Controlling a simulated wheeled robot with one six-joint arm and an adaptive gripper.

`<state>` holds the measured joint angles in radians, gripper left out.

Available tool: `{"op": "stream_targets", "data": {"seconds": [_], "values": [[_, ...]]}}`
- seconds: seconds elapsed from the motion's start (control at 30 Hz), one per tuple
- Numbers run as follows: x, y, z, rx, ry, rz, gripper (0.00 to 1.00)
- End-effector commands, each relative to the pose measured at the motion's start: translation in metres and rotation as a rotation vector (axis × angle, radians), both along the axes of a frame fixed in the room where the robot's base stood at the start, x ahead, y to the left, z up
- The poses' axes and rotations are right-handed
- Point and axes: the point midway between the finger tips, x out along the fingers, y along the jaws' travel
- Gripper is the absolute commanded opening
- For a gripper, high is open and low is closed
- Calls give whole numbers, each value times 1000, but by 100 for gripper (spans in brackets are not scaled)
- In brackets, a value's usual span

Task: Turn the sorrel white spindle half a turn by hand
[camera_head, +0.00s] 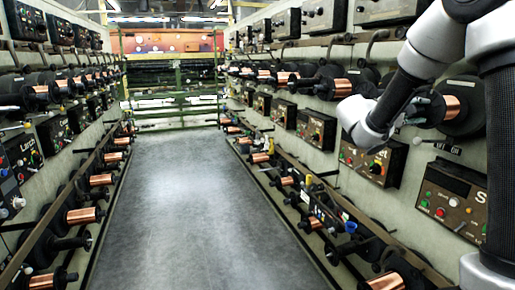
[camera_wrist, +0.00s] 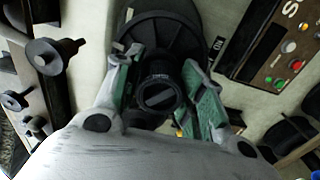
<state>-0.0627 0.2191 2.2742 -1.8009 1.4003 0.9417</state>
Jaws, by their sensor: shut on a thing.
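A black spindle (camera_wrist: 160,95) with a round, slotted end stands out from a large dark disc (camera_wrist: 165,35) on the wall in the wrist view. My gripper (camera_wrist: 164,86) has its two green-padded fingers on either side of the spindle and is shut on it. In the head view my gripper (camera_head: 418,108) is at the right-hand wall, at the near end of a copper spool (camera_head: 452,107). My arm and fingers hide part of the spindle there. No white part of the spindle can be made out.
A control box (camera_head: 453,198) with lit buttons and a large "S" sits below the spool; it also shows in the wrist view (camera_wrist: 283,45). Another box (camera_head: 375,160) is to its left. A lower rail (camera_head: 330,200) carries more spools. The aisle floor (camera_head: 190,210) is clear.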

Motion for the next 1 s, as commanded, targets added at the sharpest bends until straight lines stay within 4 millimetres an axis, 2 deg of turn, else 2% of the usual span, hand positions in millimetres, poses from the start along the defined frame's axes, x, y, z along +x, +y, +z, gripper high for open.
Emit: {"op": "stream_targets", "data": {"seconds": [0.17,0.73,0.87,1.0], "values": [[0,0,-1,-56,157,0,15],[0,0,-1,-421,1162,1,15],[0,0,-1,-468,1293,1,15],[0,0,-1,-478,1321,1,15]]}}
